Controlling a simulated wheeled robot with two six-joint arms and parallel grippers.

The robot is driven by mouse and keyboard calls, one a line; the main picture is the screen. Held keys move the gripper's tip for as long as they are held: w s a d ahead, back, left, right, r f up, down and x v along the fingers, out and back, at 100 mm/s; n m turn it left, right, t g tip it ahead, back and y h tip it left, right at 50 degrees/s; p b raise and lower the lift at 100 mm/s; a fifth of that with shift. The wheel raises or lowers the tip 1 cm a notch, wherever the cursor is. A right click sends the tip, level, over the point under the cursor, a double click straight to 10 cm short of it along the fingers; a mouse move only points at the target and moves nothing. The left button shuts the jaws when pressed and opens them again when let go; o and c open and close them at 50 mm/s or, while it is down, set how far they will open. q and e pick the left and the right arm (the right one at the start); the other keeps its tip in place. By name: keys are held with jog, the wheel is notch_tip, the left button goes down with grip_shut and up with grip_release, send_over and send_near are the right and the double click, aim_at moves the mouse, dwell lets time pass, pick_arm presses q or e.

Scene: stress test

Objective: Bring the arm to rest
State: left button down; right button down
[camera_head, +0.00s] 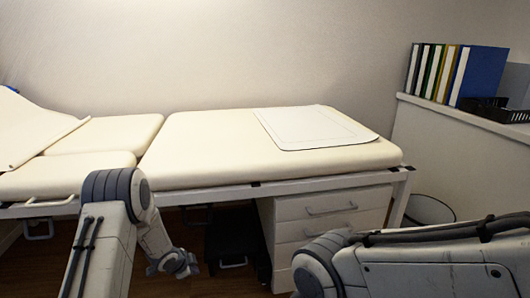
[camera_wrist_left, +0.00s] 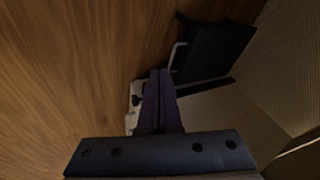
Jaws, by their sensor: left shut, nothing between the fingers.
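My left gripper (camera_head: 182,268) hangs low in front of the examination couch in the head view, below the level of its padded top. In the left wrist view its fingers (camera_wrist_left: 160,100) are together and hold nothing. They point down past the couch edge towards the wooden floor (camera_wrist_left: 70,70). My right arm comes in from the lower right of the head view, and its gripper is out of the picture. The cream couch (camera_head: 210,145) stands across the middle of the head view, with a flat white pad (camera_head: 312,127) lying on it.
A white drawer unit (camera_head: 325,207) and a black step (camera_head: 232,240) stand under the couch. The step also shows in the left wrist view (camera_wrist_left: 215,50). A round bin (camera_head: 430,209) is at the right. Several binders (camera_head: 480,76) and a black tray (camera_head: 495,108) stand on the ledge.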

pick_arm(q)
jog(key=s+d+r+n+g+y, duration=0.1)
jog(key=s+d+r, duration=0.25)
jog(key=r, duration=0.25)
jog(key=s+d+r+n+p, duration=0.1)
jog(key=s+d+r, duration=0.2)
jog(key=d+r, duration=0.25)
jog(key=s+d+r+n+g+y, duration=0.1)
jog(key=s+d+r, duration=0.3)
jog(key=r, duration=0.3)
jog(key=s+d+r+n+g+h+p, duration=0.1)
jog(key=s+d+r, duration=0.15)
jog(key=s, duration=0.65)
jog(key=s+d+r+n+g, duration=0.15)
jog(key=s+r, duration=0.25)
jog(key=s, duration=0.5)
jog(key=s+d+r+g+h+p, duration=0.1)
jog(key=s+d+r, duration=0.15)
jog(key=s, duration=0.65)
notch_tip(320, 180, up, 39)
jog(key=p, duration=3.7)
jog(key=shift+s+a+f+p, duration=0.2)
jog(key=shift+s+a+p, duration=0.1)
jog(key=shift+s, duration=0.1)
jog(key=shift+n+g, duration=0.25)
